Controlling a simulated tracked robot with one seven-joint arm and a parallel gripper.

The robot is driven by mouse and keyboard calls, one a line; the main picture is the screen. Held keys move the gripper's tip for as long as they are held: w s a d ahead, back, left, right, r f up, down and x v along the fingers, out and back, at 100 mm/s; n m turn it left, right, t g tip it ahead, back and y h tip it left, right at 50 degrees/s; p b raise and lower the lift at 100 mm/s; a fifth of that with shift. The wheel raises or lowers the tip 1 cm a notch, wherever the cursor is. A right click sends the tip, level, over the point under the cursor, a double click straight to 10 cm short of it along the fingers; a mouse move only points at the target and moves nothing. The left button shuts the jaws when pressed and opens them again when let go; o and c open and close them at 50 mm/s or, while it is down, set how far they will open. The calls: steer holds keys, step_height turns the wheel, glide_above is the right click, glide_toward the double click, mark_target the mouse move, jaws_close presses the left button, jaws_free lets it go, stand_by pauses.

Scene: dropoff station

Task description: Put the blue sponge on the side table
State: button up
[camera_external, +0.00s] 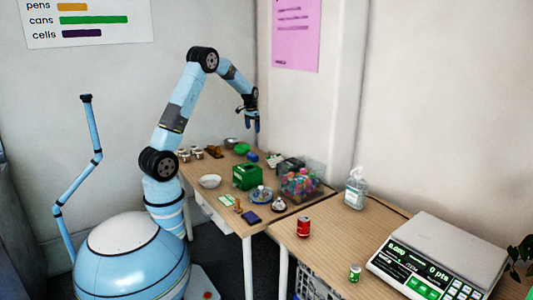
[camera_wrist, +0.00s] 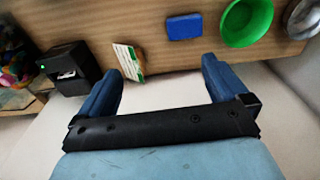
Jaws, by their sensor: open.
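The blue sponge (camera_wrist: 184,27) appears to be the flat blue block lying on the wooden table in the wrist view, left of a green bowl (camera_wrist: 246,22). In the external view, a small blue block (camera_external: 252,157) lies near the green bowl (camera_external: 242,148) at the back of the left table (camera_external: 222,180). My gripper (camera_external: 250,118) is raised above the back of that table, open and empty. In the wrist view my open fingers (camera_wrist: 162,68) are apart from the sponge. A second table (camera_external: 325,240) stands at right; which one is the side table, I cannot tell.
The right table holds a red can (camera_external: 304,227), green can (camera_external: 355,273), sanitizer bottle (camera_external: 356,190) and scale (camera_external: 437,262). Its middle has bare room.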

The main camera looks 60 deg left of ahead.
steer(key=s+d+r+t, duration=0.2)
steer(key=s+d+r, duration=1.3)
steer(key=s+r, duration=0.25)
steer(key=s+d+t, duration=0.1)
steer(key=s+d, duration=0.2)
steer(key=s, duration=0.4)
steer(key=s+d+t, duration=0.1)
steer(key=s+d, duration=0.2)
steer(key=s, duration=0.5)
steer(key=s+d+r, duration=0.1)
steer(key=s+d, duration=0.2)
steer(key=s, duration=0.5)
steer(key=shift+s+t, duration=0.2)
steer(key=shift+t, duration=0.2)
